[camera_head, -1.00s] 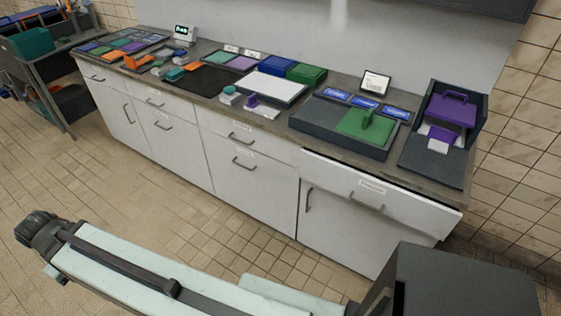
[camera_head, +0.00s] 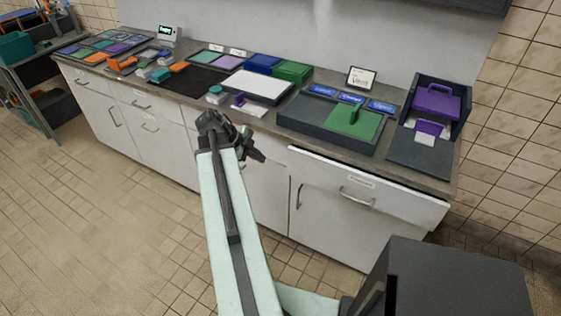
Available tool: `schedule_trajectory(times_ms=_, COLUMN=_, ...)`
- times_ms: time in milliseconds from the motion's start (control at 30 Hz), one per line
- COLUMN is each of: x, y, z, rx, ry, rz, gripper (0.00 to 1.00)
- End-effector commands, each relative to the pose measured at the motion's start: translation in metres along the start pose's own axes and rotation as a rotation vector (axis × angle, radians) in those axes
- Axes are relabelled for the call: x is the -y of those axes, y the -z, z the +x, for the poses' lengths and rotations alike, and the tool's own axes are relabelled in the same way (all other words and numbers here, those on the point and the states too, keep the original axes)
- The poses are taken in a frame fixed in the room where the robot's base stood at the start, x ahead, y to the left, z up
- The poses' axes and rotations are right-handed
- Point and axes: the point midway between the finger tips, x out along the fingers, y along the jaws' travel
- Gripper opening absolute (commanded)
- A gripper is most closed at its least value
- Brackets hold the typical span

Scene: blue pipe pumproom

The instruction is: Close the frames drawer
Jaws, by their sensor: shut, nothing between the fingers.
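The drawer (camera_head: 400,204) at the right end of the white counter stands slightly open, with a dark gap along its top edge. Its front has a metal bar handle (camera_head: 357,197) and a small label too small to read, so I cannot confirm it is the frames drawer. My gripper (camera_head: 258,156) is shut and empty at the end of my raised arm. It appears in front of the counter, to the left of the open drawer and apart from it.
The worktop (camera_head: 262,121) holds trays, a white board (camera_head: 258,86), a dark tray with a green piece (camera_head: 354,121) and a purple-handled box (camera_head: 437,103). A cupboard door (camera_head: 330,220) is below the drawer. Tiled floor (camera_head: 130,220) is clear at left. A grey cart (camera_head: 45,85) stands far left.

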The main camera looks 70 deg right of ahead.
Motion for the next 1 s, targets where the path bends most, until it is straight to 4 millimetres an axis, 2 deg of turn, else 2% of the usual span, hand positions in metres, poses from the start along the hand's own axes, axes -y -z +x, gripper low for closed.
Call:
schedule_trajectory(times_ms=67, x=0.004, y=0.008, z=0.005, rx=-0.011, ry=0.0, rz=0.046, gripper=0.0)
schedule_trajectory(times_ms=267, x=0.002, y=0.006, z=0.016, rx=-0.011, ry=0.001, rz=0.051, gripper=0.0)
schedule_trajectory(times_ms=733, x=0.001, y=0.004, z=0.115, rx=-0.011, ry=0.0, rz=0.047, gripper=0.0)
schedule_trajectory(times_ms=800, x=0.02, y=0.006, z=0.112, rx=-0.01, ry=0.001, rz=0.047, gripper=0.0)
schedule_trajectory(times_ms=1000, x=0.037, y=0.008, z=0.121, rx=-0.009, ry=0.001, rz=0.045, gripper=0.0)
